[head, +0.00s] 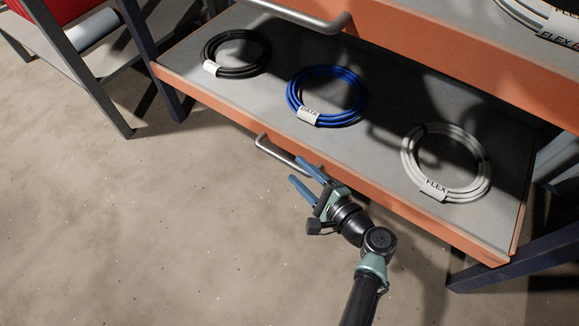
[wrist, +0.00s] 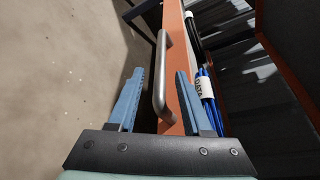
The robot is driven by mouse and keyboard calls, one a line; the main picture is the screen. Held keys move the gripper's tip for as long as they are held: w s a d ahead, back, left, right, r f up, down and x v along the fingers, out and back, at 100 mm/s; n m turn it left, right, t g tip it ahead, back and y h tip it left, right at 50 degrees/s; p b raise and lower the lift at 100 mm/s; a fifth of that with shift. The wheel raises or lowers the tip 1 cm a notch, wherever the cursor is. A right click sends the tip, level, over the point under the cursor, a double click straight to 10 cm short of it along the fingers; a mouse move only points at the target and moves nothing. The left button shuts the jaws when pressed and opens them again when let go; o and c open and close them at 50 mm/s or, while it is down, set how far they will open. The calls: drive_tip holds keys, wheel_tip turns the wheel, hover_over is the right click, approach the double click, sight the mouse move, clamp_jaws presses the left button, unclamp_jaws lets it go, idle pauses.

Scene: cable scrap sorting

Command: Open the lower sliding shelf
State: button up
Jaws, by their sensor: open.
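The lower sliding shelf (head: 385,122) is a grey tray with an orange front, and its top surface is in plain view below the upper shelf. Its grey metal bar handle (head: 274,150) is on the front. My gripper (head: 299,171) is open at the right part of this handle. In the wrist view the handle (wrist: 160,85) lies between the two blue fingers of my gripper (wrist: 158,72), with gaps visible on both sides. The right finger overlaps the orange front in the picture. I cannot tell whether it touches it.
On the shelf lie a black coil (head: 237,70), a blue coil (head: 347,119) labelled DATA and a white coil (head: 487,180) labelled FLEX. The upper shelf (head: 450,62) has its own handle (head: 325,26). Dark posts (head: 168,88) flank the shelves. The floor (head: 120,230) in front is clear.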

drive_tip(key=shift+b+x, duration=0.85)
drive_tip(key=shift+x, duration=1.35)
drive_tip(key=shift+c, duration=0.3)
clamp_jaws()
